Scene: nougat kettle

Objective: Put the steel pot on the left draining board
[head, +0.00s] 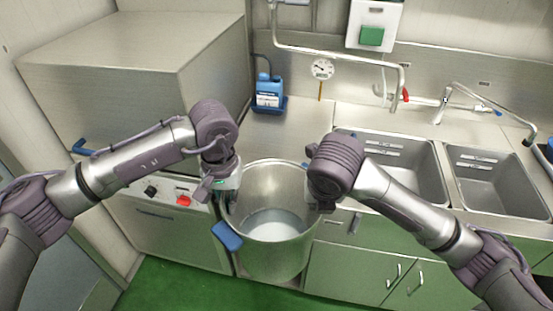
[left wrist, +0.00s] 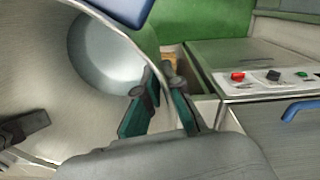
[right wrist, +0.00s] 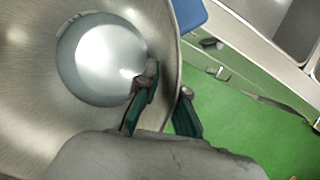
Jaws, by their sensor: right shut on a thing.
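The steel pot (head: 272,255) is a large, deep, open vessel with blue handles and a pale content at its bottom. It is upright in front of the counter in the head view. My left gripper (head: 225,192) is at its left rim, with its fingers on both sides of the wall and closed in on it in the left wrist view (left wrist: 160,75). My right gripper (head: 318,200) is shut on the right rim, one finger inside and one outside, in the right wrist view (right wrist: 168,85). The left draining board (head: 295,140) is the steel top behind the pot.
A blue bottle (head: 268,92) in a blue holder stands at the back of the draining board. Two sinks (head: 405,165) lie right, under taps. A large steel hooded machine (head: 130,70) stands left. Green cabinets (head: 355,270) front the counter; the floor (head: 170,285) is green.

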